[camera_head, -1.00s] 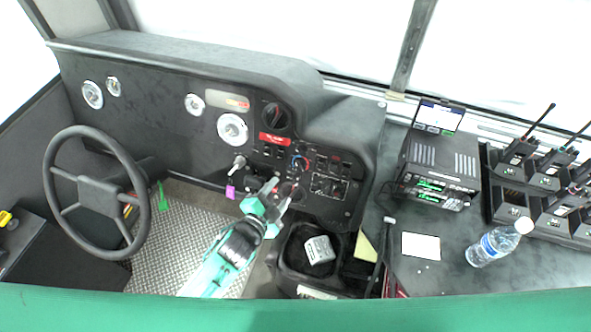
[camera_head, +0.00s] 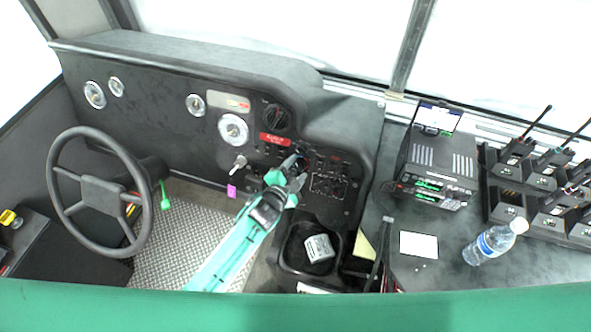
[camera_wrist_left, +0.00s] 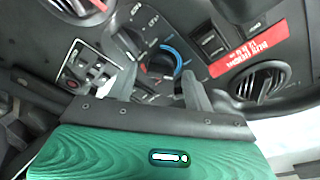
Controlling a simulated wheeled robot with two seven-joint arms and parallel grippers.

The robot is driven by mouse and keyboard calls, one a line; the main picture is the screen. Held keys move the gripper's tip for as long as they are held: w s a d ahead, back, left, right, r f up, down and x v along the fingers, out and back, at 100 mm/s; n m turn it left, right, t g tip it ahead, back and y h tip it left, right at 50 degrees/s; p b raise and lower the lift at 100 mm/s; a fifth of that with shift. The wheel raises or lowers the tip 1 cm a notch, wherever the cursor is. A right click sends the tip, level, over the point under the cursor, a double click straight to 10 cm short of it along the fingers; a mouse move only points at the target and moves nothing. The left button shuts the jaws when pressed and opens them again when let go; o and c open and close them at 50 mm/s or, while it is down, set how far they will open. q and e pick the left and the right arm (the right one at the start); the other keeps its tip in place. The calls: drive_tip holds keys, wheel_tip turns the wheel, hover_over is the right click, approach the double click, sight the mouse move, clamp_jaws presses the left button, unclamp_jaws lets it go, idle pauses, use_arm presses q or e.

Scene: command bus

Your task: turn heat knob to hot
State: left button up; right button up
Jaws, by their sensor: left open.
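The heat knob (camera_wrist_left: 163,64) is a round dark knob with a blue arc and a bit of red around it, on the black dash panel. In the left wrist view it lies between the two fingers of my left gripper (camera_wrist_left: 159,73). In the head view my left gripper (camera_head: 298,168) is at the panel, and its fingers largely hide the knob. The gripper is open, with one finger on each side of the knob. I cannot tell whether the fingers touch it. My right gripper is not in view.
A round vent (camera_head: 276,116) and a red label (camera_head: 275,139) are close above the knob. Switches crowd the panel around it. The steering wheel (camera_head: 62,205) is at left. A bin (camera_head: 290,262) is below.

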use_arm(q)
drive_tip(key=shift+c, duration=0.2)
drive_tip(key=c, duration=0.9)
drive_tip(key=shift+c, duration=0.2)
